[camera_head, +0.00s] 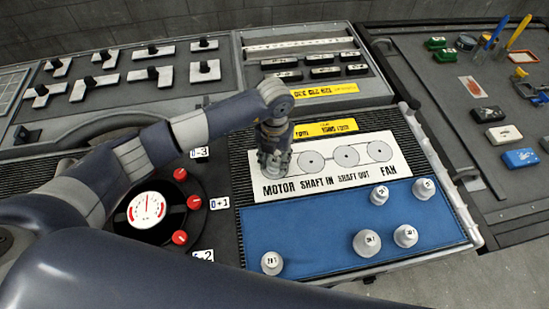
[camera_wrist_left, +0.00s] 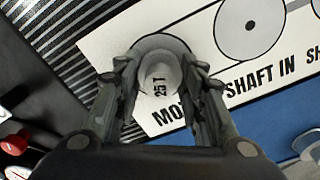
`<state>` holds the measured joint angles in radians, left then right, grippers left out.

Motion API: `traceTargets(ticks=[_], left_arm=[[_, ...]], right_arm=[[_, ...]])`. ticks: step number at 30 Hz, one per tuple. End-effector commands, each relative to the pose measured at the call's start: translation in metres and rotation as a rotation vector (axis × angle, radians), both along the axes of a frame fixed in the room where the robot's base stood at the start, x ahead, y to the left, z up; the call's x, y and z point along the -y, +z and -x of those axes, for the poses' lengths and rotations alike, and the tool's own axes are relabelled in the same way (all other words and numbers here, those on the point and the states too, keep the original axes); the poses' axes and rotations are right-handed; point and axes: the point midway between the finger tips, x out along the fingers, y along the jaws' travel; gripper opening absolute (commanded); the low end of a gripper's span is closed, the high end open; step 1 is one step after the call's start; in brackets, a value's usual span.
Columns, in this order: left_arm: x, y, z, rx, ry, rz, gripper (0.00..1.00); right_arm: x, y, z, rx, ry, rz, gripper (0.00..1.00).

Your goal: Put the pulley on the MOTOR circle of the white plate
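A grey pulley (camera_wrist_left: 160,72) marked "25 T" is between the fingertips of my left gripper (camera_wrist_left: 160,82) in the left wrist view. The fingers appear to touch it on both sides. In the head view my left gripper (camera_head: 273,160) points down over the MOTOR end of the white plate (camera_head: 385,172) and hides the pulley and the MOTOR circle. In the wrist view a grey round edge shows around the pulley; I cannot tell whether the pulley rests on the plate or is just above it. My right gripper is not in view.
Several other grey pulleys, one at the front (camera_head: 366,243), stand on the blue mat (camera_head: 310,232). A round gauge (camera_head: 147,209) with red knobs is at the left. Yellow labels (camera_head: 326,128) lie behind the plate. A dark tool board (camera_head: 460,130) is at the right.

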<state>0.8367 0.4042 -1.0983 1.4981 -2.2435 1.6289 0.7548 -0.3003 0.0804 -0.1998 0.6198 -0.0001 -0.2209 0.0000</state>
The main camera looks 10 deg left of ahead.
Motion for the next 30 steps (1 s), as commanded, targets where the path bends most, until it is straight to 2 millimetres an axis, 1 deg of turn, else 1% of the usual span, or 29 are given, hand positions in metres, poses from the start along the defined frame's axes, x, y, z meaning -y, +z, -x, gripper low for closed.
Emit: traceTargets(ticks=[1,2,3,11,15,17,20,27,30], left_arm=[[0.000,0.000,0.000,0.000,0.000,0.000,0.48],[0.000,0.000,0.000,0.000,0.000,0.000,0.55],[0.000,0.000,0.000,0.000,0.000,0.000,0.56],[0.000,0.000,0.000,0.000,0.000,0.000,0.56],[0.000,0.005,0.000,0.000,0.000,0.000,0.56],[0.000,0.010,-0.001,0.003,0.000,0.000,0.56],[0.000,0.027,-0.001,0.005,-0.002,0.000,0.56],[0.000,0.079,-0.002,0.006,-0.001,0.000,0.56],[0.000,0.098,-0.001,0.006,0.000,0.000,0.56]], right_arm=[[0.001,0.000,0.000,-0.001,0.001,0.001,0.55],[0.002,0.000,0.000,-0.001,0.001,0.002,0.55],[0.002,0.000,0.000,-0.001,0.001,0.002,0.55],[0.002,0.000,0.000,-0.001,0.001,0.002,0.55],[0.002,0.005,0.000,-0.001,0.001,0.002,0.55],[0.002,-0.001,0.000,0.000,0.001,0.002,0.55],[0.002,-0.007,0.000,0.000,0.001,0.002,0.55],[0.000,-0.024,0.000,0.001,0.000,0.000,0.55],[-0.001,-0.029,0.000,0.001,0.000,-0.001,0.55]])
